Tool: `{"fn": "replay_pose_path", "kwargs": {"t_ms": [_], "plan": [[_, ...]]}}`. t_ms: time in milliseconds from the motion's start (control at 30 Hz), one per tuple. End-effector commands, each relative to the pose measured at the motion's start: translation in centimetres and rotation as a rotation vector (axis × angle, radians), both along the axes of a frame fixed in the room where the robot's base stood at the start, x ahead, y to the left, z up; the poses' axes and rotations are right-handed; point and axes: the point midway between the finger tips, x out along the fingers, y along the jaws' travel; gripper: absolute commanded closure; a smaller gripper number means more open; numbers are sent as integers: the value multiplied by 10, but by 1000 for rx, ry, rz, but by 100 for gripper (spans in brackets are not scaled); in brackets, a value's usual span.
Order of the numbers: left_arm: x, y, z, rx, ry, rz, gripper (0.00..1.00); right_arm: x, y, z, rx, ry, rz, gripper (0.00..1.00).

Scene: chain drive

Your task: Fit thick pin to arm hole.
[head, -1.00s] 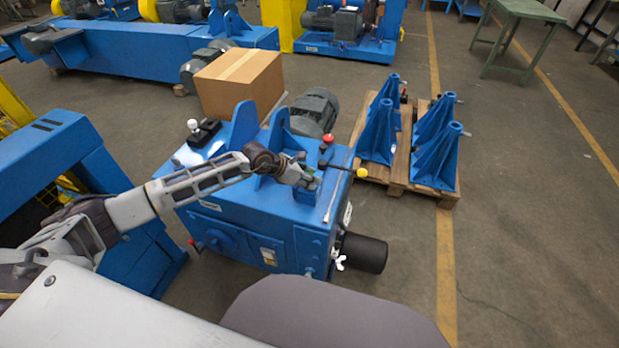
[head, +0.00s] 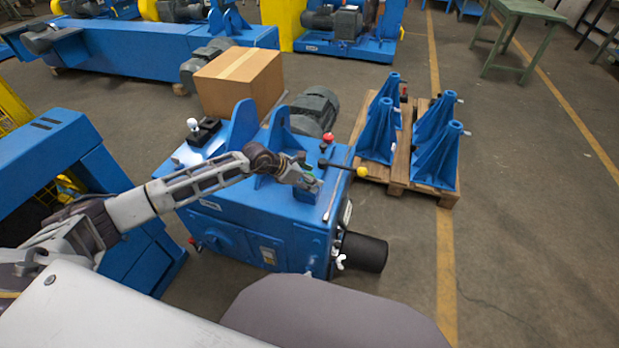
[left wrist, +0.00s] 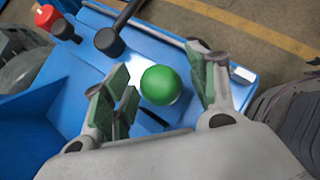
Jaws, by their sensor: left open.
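My left gripper (head: 312,182) is over the near right part of the blue machine's top (head: 302,207). It also shows in the left wrist view (left wrist: 160,72), with its green-padded fingers apart. A round green knob (left wrist: 161,85) lies between the fingers there, with a visible gap on the right finger's side. Whether the left pads touch it, I cannot tell. What is under the knob is hidden. I cannot identify the thick pin or the arm hole for certain. Two blue upright plates (head: 243,127) stand on the machine top, partly behind my arm.
A black lever with a yellow knob (head: 362,172) and a red knob (head: 328,138) are close to my gripper. A grey motor (head: 314,110) and a cardboard box (head: 238,80) are behind. Blue stands on a pallet (head: 398,170) are to the right.

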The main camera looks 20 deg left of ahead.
Motion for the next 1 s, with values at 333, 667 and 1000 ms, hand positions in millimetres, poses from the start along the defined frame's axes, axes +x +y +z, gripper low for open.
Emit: {"fn": "replay_pose_path", "kwargs": {"t_ms": [333,667,1000], "plan": [[0,0,17,0,-1,1,42,0,0,12,0,0,0,60],[0,0,40,-1,-1,0,42,0,0,27,0,0,0,60],[0,0,63,0,-2,0,42,0,0,43,0,0,0,60]]}}
